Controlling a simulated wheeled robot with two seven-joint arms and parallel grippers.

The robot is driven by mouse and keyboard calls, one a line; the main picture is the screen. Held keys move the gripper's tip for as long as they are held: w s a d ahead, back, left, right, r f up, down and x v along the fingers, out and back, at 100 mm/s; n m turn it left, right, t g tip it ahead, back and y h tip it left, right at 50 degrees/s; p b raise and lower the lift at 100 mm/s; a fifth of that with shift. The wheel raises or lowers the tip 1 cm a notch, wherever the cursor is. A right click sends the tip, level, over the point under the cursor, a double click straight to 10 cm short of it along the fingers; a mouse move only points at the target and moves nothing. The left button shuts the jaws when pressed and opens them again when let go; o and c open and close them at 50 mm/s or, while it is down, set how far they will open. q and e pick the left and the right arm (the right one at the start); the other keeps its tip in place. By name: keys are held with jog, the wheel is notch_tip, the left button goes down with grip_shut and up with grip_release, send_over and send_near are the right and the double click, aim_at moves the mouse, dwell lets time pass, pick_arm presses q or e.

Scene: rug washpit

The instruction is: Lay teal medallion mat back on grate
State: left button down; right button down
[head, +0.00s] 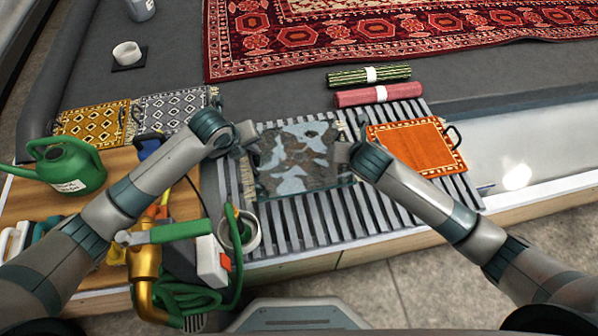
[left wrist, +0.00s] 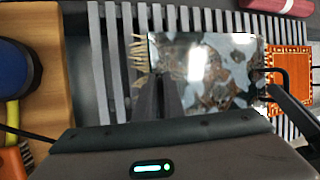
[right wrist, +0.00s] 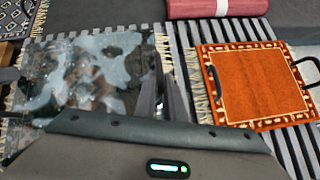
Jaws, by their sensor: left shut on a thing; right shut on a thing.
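The mat (head: 296,158) between my two grippers shows patchy pale blue-grey and dark brown, with a glossy, wet-looking surface; no clear medallion shows. It has cream fringes at its left and right ends. It is spread nearly flat over the slatted grate (head: 345,215); I cannot tell whether it touches the slats. My left gripper (head: 248,140) is shut on the mat's left end, which also shows in the left wrist view (left wrist: 215,70). My right gripper (head: 345,153) is shut on its right end, seen in the right wrist view (right wrist: 85,75). The fingers hide the gripped edges.
An orange mat (head: 415,146) with dark handles lies on the grate to the right. Pink (head: 375,95) and green (head: 345,77) rolls lie behind. Yellow (head: 92,122) and grey patterned mats (head: 165,110) lie left. A green watering can (head: 70,170) and brass pipe with hose (head: 143,265) stand front left.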

pick_arm(q)
jog(key=shift+a+f, duration=0.2)
jog(key=shift+a, duration=0.1)
pick_arm(e)
jog(key=shift+w+d+f, duration=0.1)
jog(key=shift+d+f, duration=0.1)
jog(key=shift+d, duration=0.15)
